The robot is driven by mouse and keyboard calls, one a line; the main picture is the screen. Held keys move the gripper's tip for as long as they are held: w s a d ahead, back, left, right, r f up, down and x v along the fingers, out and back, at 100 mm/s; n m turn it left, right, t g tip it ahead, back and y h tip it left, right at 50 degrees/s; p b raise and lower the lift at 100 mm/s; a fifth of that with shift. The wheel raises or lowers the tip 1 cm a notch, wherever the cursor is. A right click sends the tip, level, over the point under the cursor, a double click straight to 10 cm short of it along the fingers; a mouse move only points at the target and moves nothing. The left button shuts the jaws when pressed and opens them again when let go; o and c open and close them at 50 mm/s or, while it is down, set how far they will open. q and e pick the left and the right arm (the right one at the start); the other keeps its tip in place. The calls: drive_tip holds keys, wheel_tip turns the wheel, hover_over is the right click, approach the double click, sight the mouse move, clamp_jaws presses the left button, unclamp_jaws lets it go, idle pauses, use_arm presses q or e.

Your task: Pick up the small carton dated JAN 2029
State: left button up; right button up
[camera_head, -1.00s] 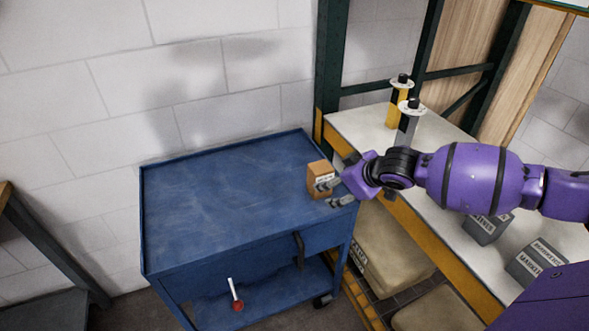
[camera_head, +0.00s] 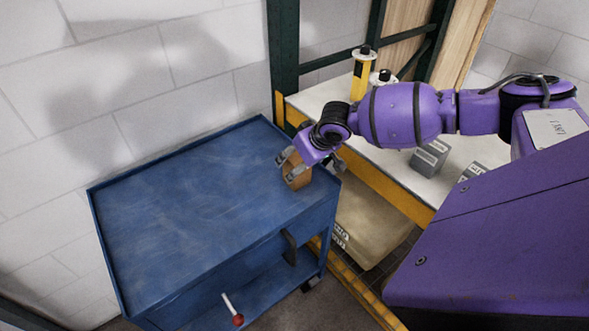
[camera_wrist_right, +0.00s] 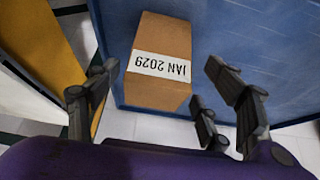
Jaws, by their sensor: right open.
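The small brown carton (camera_head: 298,181) stands on the blue cart top near its right edge. In the right wrist view the carton (camera_wrist_right: 160,62) shows a white label reading JAN 2029, upside down in the picture. My right gripper (camera_head: 312,164) is open, just above and beside the carton. In the right wrist view its fingers (camera_wrist_right: 155,84) are spread to either side of the carton, with a gap at the right. The fingers partly cover the carton in the head view. My left gripper is not in view.
The blue cart top (camera_head: 190,200) is otherwise clear and has a raised rim. To the right, a yellow-edged bench (camera_head: 385,180) holds a yellow canister (camera_head: 361,75) and grey boxes (camera_head: 429,157). A sack (camera_head: 365,220) lies below. A red-knobbed stick (camera_head: 233,310) is low on the cart.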

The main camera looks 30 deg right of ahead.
drive_tip(key=shift+x, duration=1.9)
drive_tip(key=shift+s+d, duration=0.15)
drive_tip(key=shift+d, duration=0.05)
drive_tip(key=c, duration=1.2)
drive_tip(key=shift+c, duration=1.4)
drive_tip(key=shift+r, duration=0.1)
